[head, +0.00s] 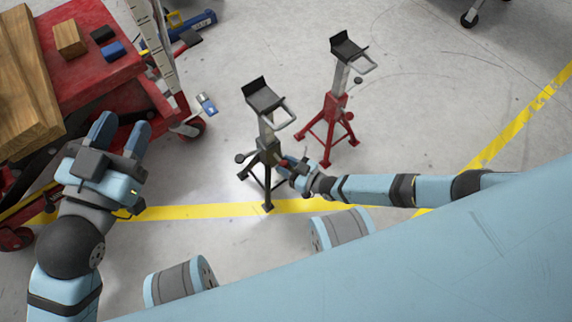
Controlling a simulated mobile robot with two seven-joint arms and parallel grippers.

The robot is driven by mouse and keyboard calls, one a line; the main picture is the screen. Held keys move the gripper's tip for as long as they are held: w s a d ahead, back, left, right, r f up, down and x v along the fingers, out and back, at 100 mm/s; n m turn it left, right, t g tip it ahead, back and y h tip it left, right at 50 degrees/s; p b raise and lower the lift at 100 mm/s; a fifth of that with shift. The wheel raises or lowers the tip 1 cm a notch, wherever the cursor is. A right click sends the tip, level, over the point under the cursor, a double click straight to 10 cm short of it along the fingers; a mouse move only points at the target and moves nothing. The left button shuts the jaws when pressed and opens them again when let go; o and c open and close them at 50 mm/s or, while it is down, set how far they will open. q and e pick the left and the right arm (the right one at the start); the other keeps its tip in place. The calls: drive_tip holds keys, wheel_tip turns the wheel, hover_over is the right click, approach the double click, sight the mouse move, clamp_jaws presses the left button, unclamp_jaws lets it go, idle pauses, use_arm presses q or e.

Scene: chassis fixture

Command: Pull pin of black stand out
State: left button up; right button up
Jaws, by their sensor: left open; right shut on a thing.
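The black stand (265,152) stands upright on the floor near the middle of the head view, with a flat black saddle on its grey post and a light loop handle. My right gripper (287,164) is at the right side of its collar, with the arm coming in from the right. It is shut on a small part there, likely the pin; the fingers hide most of it, and I cannot tell how far the pin sits in the stand. My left gripper (120,130) is open and empty at the left, apart from the stand, near the red cart.
A red stand (335,118) stands just behind and right of the black stand. A red cart (90,85) with wooden blocks (69,39) fills the upper left. A small blue and white item (207,104) lies on the floor. Yellow lines cross the mostly clear floor.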

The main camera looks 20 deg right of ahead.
drive_tip(key=shift+s+d+p, duration=0.35)
drive_tip(key=shift+s, duration=0.55)
drive_tip(key=shift+s+d+p, duration=0.3)
drive_tip(key=shift+s+p, duration=0.05)
drive_tip(key=shift+s, duration=0.5)
drive_tip(key=o, duration=1.7)
drive_tip(key=shift+c, duration=0.2)
drive_tip(key=s+d+p, duration=0.2)
drive_tip(key=s, duration=0.5)
drive_tip(key=shift+s+d, duration=0.25)
drive_tip(key=shift+d, duration=0.1)
